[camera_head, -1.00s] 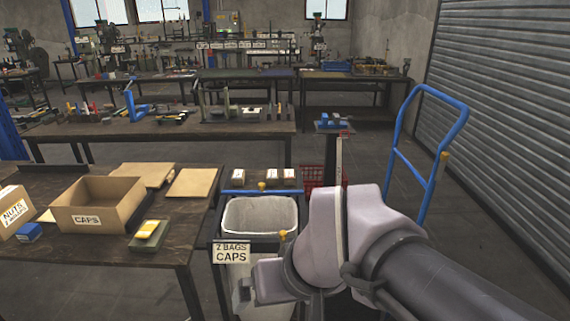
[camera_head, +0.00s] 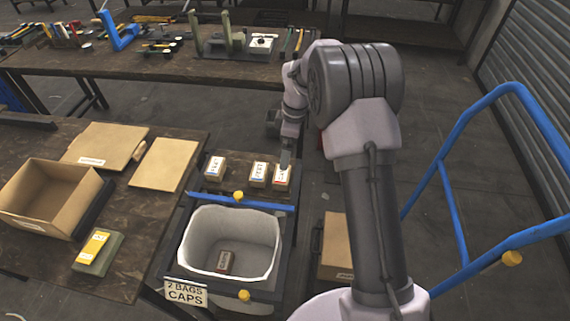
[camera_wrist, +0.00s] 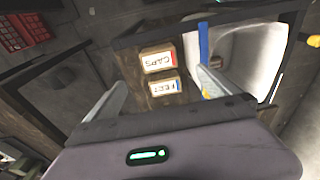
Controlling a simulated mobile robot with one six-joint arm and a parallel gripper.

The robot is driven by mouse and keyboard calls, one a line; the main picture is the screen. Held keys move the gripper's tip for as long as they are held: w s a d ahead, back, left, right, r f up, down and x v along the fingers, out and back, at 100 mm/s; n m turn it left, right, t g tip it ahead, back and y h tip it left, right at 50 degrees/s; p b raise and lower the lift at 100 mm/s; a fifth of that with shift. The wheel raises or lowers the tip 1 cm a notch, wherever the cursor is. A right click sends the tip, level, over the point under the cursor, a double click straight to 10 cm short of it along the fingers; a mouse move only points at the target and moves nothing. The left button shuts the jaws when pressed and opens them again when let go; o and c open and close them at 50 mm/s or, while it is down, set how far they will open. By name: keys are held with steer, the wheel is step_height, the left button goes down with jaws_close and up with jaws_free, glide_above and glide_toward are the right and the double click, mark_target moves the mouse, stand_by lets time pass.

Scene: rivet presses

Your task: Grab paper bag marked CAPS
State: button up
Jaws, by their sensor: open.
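Three small paper bags stand in a row behind the bin. The right one (camera_head: 282,177) has a red edge and appears to match the CAPS bag (camera_wrist: 157,60) in the wrist view. Beside it is the FEET bag (camera_wrist: 162,86), apparently the middle one (camera_head: 259,174); the left bag (camera_head: 214,168) shows only in the head view. My gripper (camera_head: 285,159) is above the right end of the row. In the wrist view my gripper (camera_wrist: 162,82) is open and empty, its fingers spread either side of the bags. I cannot tell its height above them.
A lined bin (camera_head: 205,240) with a "2 BAGS CAPS" sign (camera_head: 186,293) holds one small bag (camera_head: 226,263). A blue bar (camera_head: 242,203) crosses its back edge. An open carton (camera_head: 45,195) sits on the left table. A blue-handled cart (camera_head: 450,200) stands right.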

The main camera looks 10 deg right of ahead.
mark_target(282, 174)
steer(key=f+b, duration=0.1)
steer(key=f, duration=0.2)
steer(key=a+f+b, duration=0.1)
steer(key=f, duration=0.5)
steer(key=shift+w+a+f+b, duration=0.15)
steer(key=shift+f+b, duration=0.1)
steer(key=shift+b, duration=0.15)
steer(key=f+b, duration=0.1)
steer(key=f, duration=0.2)
steer(key=f+b, duration=0.1)
steer(key=f, duration=0.1)
steer(key=shift+w+a+f+b, duration=0.1)
steer(key=shift+w+a+b, duration=0.1)
steer(key=shift+w+b, duration=0.15)
steer(key=shift+r, duration=0.2)
steer(key=c, duration=1.4)
